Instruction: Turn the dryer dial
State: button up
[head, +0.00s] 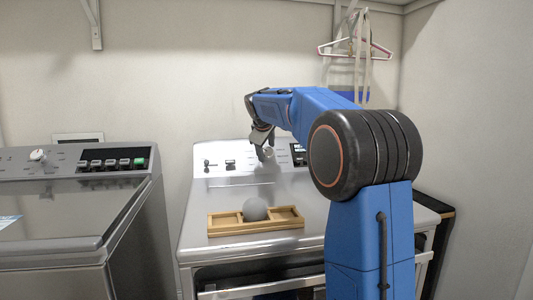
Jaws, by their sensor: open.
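The dryer (205,228) is the silver machine in the middle, with a white control panel (218,158) along its back edge. My gripper (264,152) is at the right half of this panel, pointing down, with its fingers open. A rounded pale shape between or just behind the fingertips may be the dryer dial, but the gripper covers most of it. I cannot tell whether the fingers touch it.
A wooden tray (222,223) with a grey ball (255,209) lies on the dryer top. The washer (60,211) stands to the left, with its own knob (38,155) and several buttons. Hangers (352,51) hang at the back right. The dryer top's left part is clear.

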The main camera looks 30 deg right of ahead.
jog(key=shift+x, duration=0.95)
jog(key=c, duration=1)
jog(key=shift+o, duration=0.3)
